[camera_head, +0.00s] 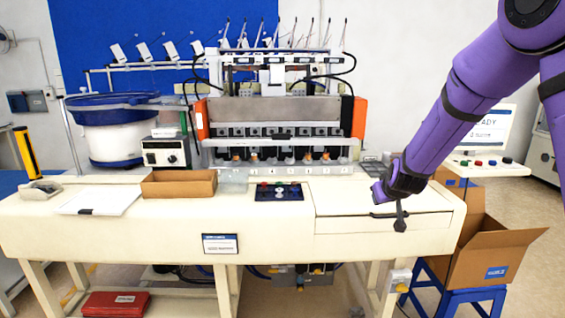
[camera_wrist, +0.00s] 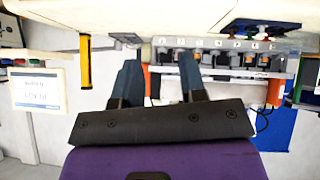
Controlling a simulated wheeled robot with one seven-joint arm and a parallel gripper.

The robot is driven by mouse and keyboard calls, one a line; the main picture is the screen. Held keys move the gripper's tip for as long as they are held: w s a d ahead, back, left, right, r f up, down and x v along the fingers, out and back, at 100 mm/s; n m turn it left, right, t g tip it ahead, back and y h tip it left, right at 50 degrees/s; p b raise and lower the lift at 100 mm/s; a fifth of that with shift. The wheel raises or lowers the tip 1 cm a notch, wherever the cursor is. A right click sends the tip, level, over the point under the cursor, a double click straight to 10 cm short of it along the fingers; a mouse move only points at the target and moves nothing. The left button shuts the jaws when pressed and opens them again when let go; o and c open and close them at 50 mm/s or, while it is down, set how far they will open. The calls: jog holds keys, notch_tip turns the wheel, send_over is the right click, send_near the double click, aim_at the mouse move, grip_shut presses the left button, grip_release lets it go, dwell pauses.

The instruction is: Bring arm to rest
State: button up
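My gripper (camera_head: 388,209) hangs at the end of my purple arm, over the front right part of the cream workbench (camera_head: 260,225). In the wrist view my gripper (camera_wrist: 157,75) shows two dark fingers spread apart with a clear gap. Nothing is between them. The wrist view appears upside down, with the bench along its top edge and the machine behind the fingers. My arm comes in from the upper right in the head view and bends down toward the bench. I cannot tell whether the gripper touches the bench.
A feeder machine (camera_head: 280,130) stands at the back of the bench, with a blue and white bowl (camera_head: 110,135) to its left. A brown tray (camera_head: 178,184), paper (camera_head: 100,200) and button panel (camera_head: 279,192) lie on the bench. An open cardboard box (camera_head: 490,262) sits at right on a blue stool.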

jog(key=s+r+g+y, duration=0.2)
jog(key=s+r, duration=1.3)
jog(key=s, duration=0.4)
jog(key=s+r+m+g+h, duration=0.1)
jog(key=s+r+g, duration=0.1)
jog(key=s, duration=2.1)
jog(key=shift+d+r+m, duration=0.4)
jog(key=shift+d+r, duration=0.05)
jog(key=shift+w, duration=0.15)
jog(key=shift+c, duration=0.2)
